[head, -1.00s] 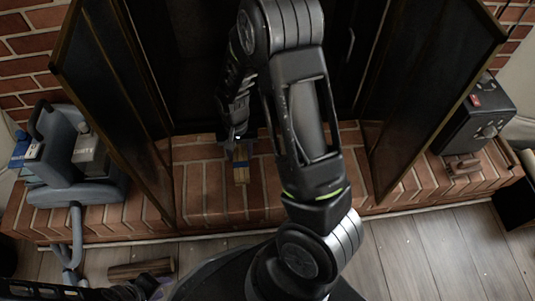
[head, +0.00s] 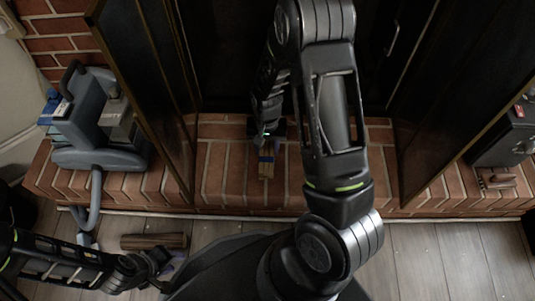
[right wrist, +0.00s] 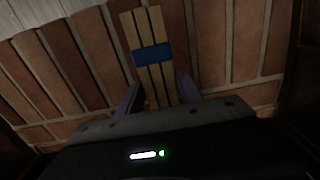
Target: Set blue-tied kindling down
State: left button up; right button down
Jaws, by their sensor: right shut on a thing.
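The blue-tied kindling (head: 266,168), a small bundle of pale sticks with a blue band, is over the brick hearth (head: 222,175) between the open fireplace doors. My right gripper (head: 268,140) is shut on it. In the right wrist view the kindling (right wrist: 155,75) stands out between the two purple fingers of my right gripper (right wrist: 158,92), with brick behind it. I cannot tell whether it touches the brick. My left gripper (head: 158,268) is low at the left, above the floor; its fingers are too unclear to tell open from shut.
Dark door panels (head: 145,90) flank the hearth. A grey-blue vacuum-like machine (head: 95,135) stands on the left, its hose hanging down. A black box (head: 503,143) and small wood pieces (head: 495,182) are at the right. A log (head: 153,241) lies on the wooden floor.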

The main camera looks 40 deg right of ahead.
aim_at(267, 154)
jog(key=shift+f+b, duration=0.85)
jog(key=shift+f, duration=1)
jog(key=shift+f, duration=0.1)
jog(key=c, duration=0.8)
grip_release()
notch_tip(267, 154, up, 12)
jog(key=p, duration=0.5)
